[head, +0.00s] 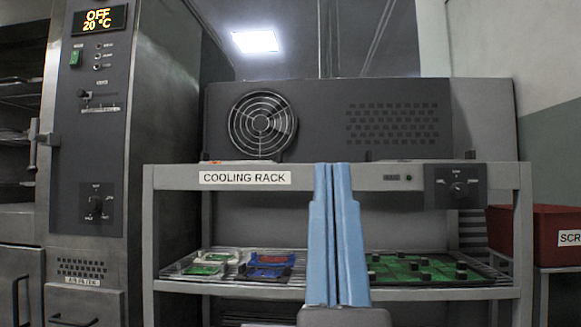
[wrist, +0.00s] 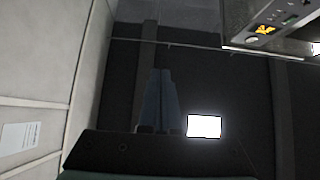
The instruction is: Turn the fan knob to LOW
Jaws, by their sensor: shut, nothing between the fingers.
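A black rotary knob (head: 458,189) sits on a dark square panel at the right end of the cooling rack's front rail. Its markings are too small to read, so I cannot tell its setting. A round fan grille (head: 262,124) is on the grey panel behind the rack. My gripper (head: 333,166) points upward in front of the rack, its two blue fingers together and empty. It is left of the knob and apart from it in the picture. The fingers also show in the wrist view (wrist: 161,72); the knob is not visible there.
The cooling rack (head: 335,177) holds several circuit boards on its lower shelf. An oven (head: 98,130) with an "OFF 20 °C" display and another knob (head: 95,204) stands at left. A red bin (head: 540,228) is at right. The wrist view shows a bright ceiling light (wrist: 204,126).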

